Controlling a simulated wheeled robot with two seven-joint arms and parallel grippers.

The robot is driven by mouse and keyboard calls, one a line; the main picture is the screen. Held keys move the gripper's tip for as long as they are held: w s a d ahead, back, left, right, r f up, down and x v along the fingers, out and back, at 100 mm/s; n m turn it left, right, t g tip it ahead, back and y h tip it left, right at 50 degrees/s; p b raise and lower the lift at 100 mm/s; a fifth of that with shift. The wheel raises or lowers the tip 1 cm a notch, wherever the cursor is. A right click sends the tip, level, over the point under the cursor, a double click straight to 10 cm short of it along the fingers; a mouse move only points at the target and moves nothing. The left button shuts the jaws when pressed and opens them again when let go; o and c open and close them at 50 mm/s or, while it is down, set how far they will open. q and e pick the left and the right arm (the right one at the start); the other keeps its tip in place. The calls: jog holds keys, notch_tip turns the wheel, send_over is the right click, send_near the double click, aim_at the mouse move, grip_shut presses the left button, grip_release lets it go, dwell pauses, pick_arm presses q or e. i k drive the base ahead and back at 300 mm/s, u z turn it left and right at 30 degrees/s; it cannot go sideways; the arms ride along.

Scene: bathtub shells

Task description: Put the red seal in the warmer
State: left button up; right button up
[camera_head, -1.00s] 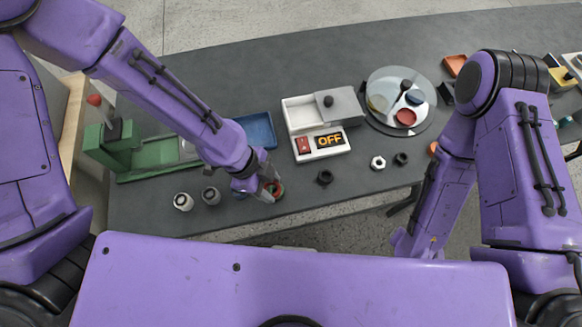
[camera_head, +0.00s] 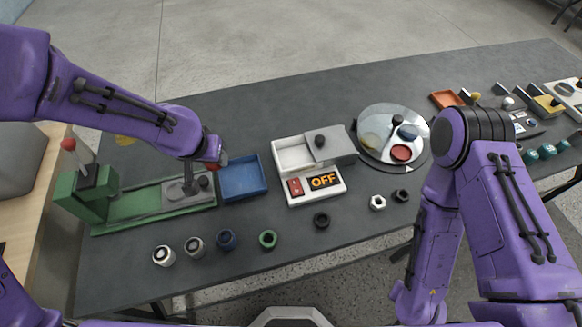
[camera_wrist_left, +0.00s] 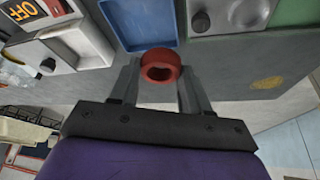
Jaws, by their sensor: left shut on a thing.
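The red seal (camera_wrist_left: 160,66) is a thick red ring, held between the two fingers of my left gripper (camera_wrist_left: 158,72) in the left wrist view. In the head view my left gripper (camera_head: 210,166) is above the table by the blue tray, and little of the seal shows there. The warmer (camera_head: 316,187) is a white box to the right of the gripper, with a red switch and a display reading OFF. Its grey lid (camera_head: 334,146) with a black knob is slid to the right, so the left part of its white well (camera_head: 293,154) is open. My right gripper is out of view.
A blue tray (camera_head: 242,180) lies between the green press (camera_head: 135,205) and the warmer. A round turntable (camera_head: 375,150) is right of the warmer.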

aim_at(296, 159)
jog(key=k, duration=0.45)
jog(key=z, duration=1.7)
jog(key=i, duration=0.8)
jog(key=u, duration=1.7)
